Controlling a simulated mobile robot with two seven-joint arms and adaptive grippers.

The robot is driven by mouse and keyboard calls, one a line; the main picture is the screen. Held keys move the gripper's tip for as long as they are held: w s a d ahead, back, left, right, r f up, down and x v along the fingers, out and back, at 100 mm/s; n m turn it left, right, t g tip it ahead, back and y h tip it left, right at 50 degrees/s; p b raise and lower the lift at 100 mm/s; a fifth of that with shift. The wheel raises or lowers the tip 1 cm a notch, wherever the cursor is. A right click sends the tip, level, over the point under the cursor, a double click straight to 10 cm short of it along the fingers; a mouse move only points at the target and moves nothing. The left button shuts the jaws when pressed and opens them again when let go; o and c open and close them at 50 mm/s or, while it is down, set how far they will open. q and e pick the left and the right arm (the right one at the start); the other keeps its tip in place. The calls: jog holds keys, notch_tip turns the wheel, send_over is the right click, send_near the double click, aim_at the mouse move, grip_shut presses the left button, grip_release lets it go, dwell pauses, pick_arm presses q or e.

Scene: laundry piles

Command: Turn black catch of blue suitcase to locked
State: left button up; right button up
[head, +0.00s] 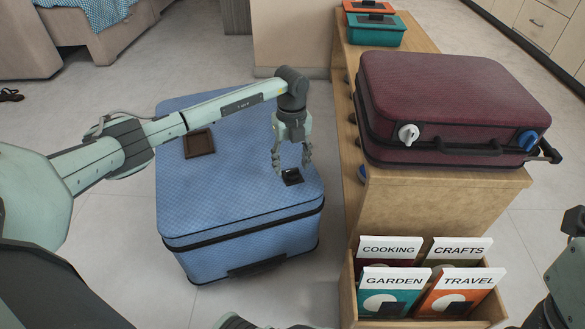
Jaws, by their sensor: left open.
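The blue suitcase (225,205) lies flat on the floor left of the wooden cabinet. Its black catch (292,177) is on the top near the right front corner. My left gripper (293,168) points down over the catch, open, with its fingers to either side and slightly behind it. I cannot tell whether the fingers touch the catch, or which way it is turned.
A brown square piece (199,143) is on the suitcase top. A maroon suitcase (450,95) with white and blue catches lies on the wooden cabinet (430,205). Teal (376,32) and orange boxes stand behind it. Labelled books fill a box in front.

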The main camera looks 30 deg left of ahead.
pick_arm(q)
jog(key=shift+f, duration=0.85)
jog(key=c, duration=1.2)
jog(key=shift+o, duration=0.2)
